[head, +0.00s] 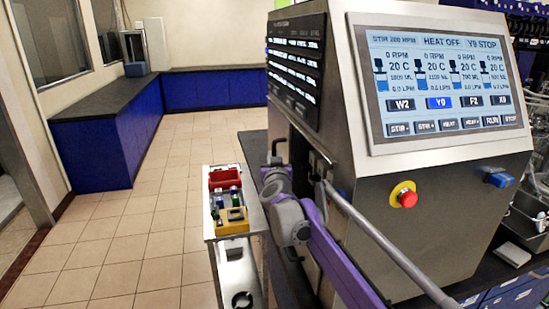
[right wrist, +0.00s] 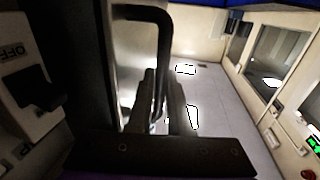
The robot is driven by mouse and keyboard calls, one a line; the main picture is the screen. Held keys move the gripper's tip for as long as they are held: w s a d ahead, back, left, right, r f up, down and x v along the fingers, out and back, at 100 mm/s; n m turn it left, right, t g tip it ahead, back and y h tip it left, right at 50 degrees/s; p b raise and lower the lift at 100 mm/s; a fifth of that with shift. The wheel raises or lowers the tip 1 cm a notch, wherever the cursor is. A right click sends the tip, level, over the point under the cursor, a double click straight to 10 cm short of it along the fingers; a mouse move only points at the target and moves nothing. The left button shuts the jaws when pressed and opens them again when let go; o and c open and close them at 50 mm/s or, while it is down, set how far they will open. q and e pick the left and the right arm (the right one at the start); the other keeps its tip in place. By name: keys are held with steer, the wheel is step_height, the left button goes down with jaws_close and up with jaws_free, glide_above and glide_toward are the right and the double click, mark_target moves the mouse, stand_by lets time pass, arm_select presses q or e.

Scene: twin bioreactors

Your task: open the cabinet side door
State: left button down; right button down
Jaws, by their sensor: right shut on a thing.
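The steel cabinet (head: 345,100) with a tilted touchscreen stands at the right of the head view. My right arm reaches past its front to its left side. My right gripper (right wrist: 164,88) is shut on a black bar handle (right wrist: 145,12), with one finger on each side of the bar. The handle sits on a pale metal panel (right wrist: 100,50), which appears to be the side door. In the head view my right gripper (head: 278,155) is beside the cabinet's left side and partly hides the handle area. I cannot tell whether the door stands ajar. My left gripper is not in view.
A narrow stand with a red bin (head: 225,178) and a yellow bin (head: 233,220) is just left of my right gripper. A red stop button (head: 403,195) sits on the cabinet front. A switch marked OFF (right wrist: 38,95) is left of the handle. The tiled floor (head: 150,220) is clear.

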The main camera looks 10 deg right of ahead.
steer(key=c, duration=1.1)
jaws_free()
steer(key=s, duration=0.3)
steer(key=s+a, duration=0.1)
steer(key=s, duration=0.3)
steer(key=s+b, duration=0.1)
steer(key=s, duration=0.2)
steer(key=shift+s+a, duration=0.35)
steer(key=shift+a, duration=0.05)
steer(key=s+a+f+n+g+y+p, duration=0.25)
steer(key=s+f, duration=0.25)
steer(key=s, duration=0.4)
steer(key=s+a+f+n+g+y+p, duration=0.1)
steer(key=s+f+n+g+y+p, duration=0.15)
steer(key=s+f, duration=0.45)
steer(key=s+d+f+m+g, duration=0.1)
steer(key=s+d+f+g, duration=0.1)
steer(key=s+f, duration=0.2)
steer(key=s+d+f+m+g+h+p, duration=0.1)
steer(key=s+d+f+g, duration=0.1)
steer(key=s, duration=0.9)
steer(key=s+d+f+m+g+h, duration=0.1)
steer(key=s+d+f+g, duration=0.1)
steer(key=s+f, duration=0.5)
steer(key=shift+s+d+g+p, duration=0.1)
steer(key=shift+s+g+p, duration=0.15)
steer(key=shift+g, duration=0.45)
